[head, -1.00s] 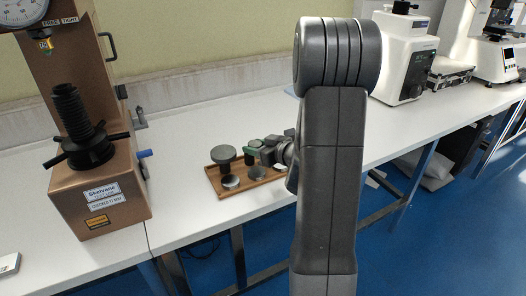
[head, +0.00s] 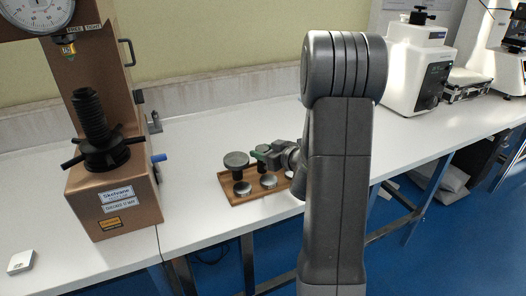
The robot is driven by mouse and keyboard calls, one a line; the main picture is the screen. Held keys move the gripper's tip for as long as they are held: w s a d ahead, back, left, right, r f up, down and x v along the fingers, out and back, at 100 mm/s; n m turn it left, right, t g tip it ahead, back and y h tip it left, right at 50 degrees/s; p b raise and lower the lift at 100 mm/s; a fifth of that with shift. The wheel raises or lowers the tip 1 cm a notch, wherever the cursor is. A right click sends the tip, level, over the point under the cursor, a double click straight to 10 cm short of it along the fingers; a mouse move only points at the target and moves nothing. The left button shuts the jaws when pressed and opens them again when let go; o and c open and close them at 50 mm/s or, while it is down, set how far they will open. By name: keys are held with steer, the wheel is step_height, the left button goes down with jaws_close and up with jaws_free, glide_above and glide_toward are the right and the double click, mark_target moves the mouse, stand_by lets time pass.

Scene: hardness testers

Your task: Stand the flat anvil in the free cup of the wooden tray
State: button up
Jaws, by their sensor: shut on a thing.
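The wooden tray (head: 245,200) lies on the white bench, right of the brown hardness tester. A wide, flat-topped dark piece on a stem (head: 236,160) stands at its back left. Low silvery discs sit along its front, including one at the left (head: 243,188) and one in the middle (head: 268,181). My gripper (head: 262,154), with green at its fingers, reaches in from the right over the back middle of the tray. It is shut on a small dark piece, apparently the flat anvil, mostly hidden by the fingers. I cannot tell whether its foot touches a cup.
The brown hardness tester (head: 115,205) with its dark spindle and handles stands left of the tray. A small pale block (head: 21,262) lies at the front left. White instruments (head: 418,65) stand farther right. My own arm covers the bench right of the tray.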

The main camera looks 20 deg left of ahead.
steer(key=shift+f+b, duration=0.5)
steer(key=shift+f, duration=0.15)
stand_by(0.3)
steer(key=o, duration=1)
steer(key=shift+c, duration=1.2)
steer(key=v, duration=0.3)
steer(key=f+p+v, duration=0.1)
steer(key=v, duration=0.3)
steer(key=shift+s+d+f, duration=0.1)
steer(key=shift+d+f, duration=0.05)
steer(key=shift+f, duration=0.1)
